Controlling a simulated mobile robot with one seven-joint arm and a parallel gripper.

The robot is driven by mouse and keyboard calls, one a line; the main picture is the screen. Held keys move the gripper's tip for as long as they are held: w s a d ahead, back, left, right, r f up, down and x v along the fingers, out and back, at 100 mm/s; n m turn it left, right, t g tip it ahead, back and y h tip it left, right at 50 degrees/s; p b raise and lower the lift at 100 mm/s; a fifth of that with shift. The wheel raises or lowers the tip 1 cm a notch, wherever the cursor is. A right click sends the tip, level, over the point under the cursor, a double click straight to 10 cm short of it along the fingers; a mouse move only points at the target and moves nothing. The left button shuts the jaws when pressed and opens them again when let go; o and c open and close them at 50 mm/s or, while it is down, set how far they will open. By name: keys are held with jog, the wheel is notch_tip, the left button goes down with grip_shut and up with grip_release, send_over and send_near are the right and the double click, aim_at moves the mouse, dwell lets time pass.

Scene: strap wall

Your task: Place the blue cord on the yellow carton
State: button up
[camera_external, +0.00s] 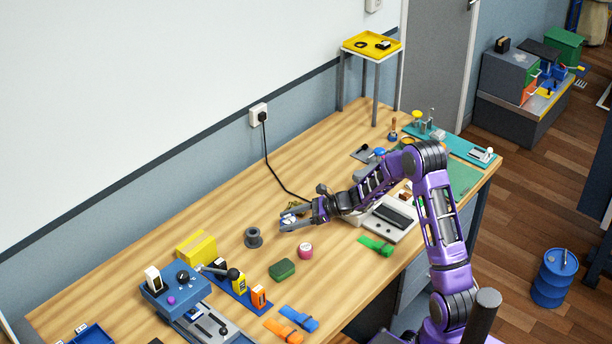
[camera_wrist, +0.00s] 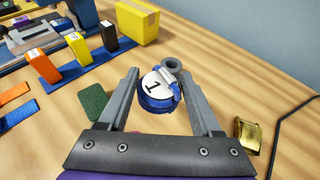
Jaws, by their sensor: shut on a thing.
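The blue cord (camera_wrist: 156,103) is a small round coil with a white disc marked 1 on it. My gripper (camera_wrist: 160,84) is shut on it, with a finger on each side. In the external view my gripper (camera_external: 288,222) is over the middle of the bench, and the held coil shows small and partly hidden between the fingers. The yellow carton (camera_external: 196,248) stands on the bench to the left of my gripper, apart from it. In the wrist view the carton (camera_wrist: 137,22) is at the top, beyond the gripper. Its visible top is bare.
A grey spool (camera_external: 253,238) stands between my gripper and the carton. A green block (camera_external: 282,269) and a pink roll (camera_external: 305,250) lie nearby. A blue rack with upright boxes (camera_external: 239,284) is in front of the carton. A black cable (camera_external: 270,168) runs down the wall onto the bench.

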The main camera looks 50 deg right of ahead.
jog(key=w+a+r+b, duration=0.1)
jog(key=w+a+r, duration=0.2)
jog(key=w+a, duration=0.35)
jog(key=w+a+r+m+t+h+b, duration=0.1)
jog(key=w+a+r, duration=0.3)
jog(key=a, duration=0.5)
jog(key=w+a+r+b, duration=0.1)
jog(key=w+a+r, duration=0.2)
jog(key=w+a, duration=0.4)
jog(key=b, duration=0.3)
send_over(196, 243)
notch_tip(196, 243, down, 5)
jog(key=shift+f, duration=0.15)
jog(key=shift+f+b, duration=0.55)
jog(key=shift+f, duration=1.55)
jog(key=shift+f, duration=0.15)
jog(key=o, duration=1.4)
jog(key=shift+h, duration=0.3)
